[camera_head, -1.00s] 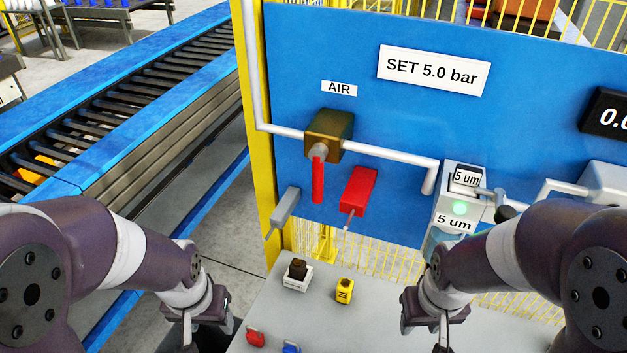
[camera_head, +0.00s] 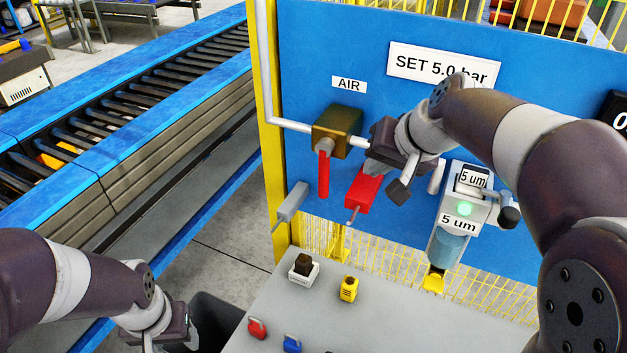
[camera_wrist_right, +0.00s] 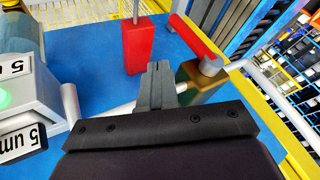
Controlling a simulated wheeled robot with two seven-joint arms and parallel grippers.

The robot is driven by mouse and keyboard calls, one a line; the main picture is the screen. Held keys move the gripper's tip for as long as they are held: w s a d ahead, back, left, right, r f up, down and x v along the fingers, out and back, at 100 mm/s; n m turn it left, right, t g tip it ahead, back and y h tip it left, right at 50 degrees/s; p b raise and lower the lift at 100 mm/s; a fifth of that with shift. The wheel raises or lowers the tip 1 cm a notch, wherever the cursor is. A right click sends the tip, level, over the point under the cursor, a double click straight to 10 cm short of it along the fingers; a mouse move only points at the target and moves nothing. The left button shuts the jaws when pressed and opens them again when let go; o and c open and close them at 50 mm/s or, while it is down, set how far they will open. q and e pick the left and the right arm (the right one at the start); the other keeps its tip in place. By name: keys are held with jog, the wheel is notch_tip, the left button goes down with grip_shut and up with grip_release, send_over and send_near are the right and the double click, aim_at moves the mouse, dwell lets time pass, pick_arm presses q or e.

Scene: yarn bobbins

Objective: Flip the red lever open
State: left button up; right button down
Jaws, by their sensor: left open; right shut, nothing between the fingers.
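The red lever (camera_head: 323,176) hangs straight down from the brass valve (camera_head: 338,127) on the blue panel, under the AIR label. In the right wrist view the lever (camera_wrist_right: 192,38) shows beyond the fingertips, to their upper right, joined to the grey hub of the valve (camera_wrist_right: 205,80). My right gripper (camera_wrist_right: 158,78) is shut and empty, in front of the panel just right of the valve and apart from the lever.
A red box (camera_head: 363,190) with a small rod sits right of the lever, close below my right gripper. A grey box (camera_head: 292,202) is to the lower left. White pipes (camera_head: 290,125) run to the valve. A filter unit (camera_head: 462,200) stands right. The grey table (camera_head: 370,320) holds small padlocks.

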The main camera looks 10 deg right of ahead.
aim_at(324, 171)
jog(key=shift+a+r+y, duration=0.3)
jog(key=shift+a+y, duration=0.1)
jog(key=shift+a, duration=0.3)
jog(key=p+x, duration=0.1)
jog(key=x, duration=0.9)
jog(key=shift+p, duration=0.3)
jog(key=shift+s+f, duration=0.1)
jog(key=shift+f, duration=0.05)
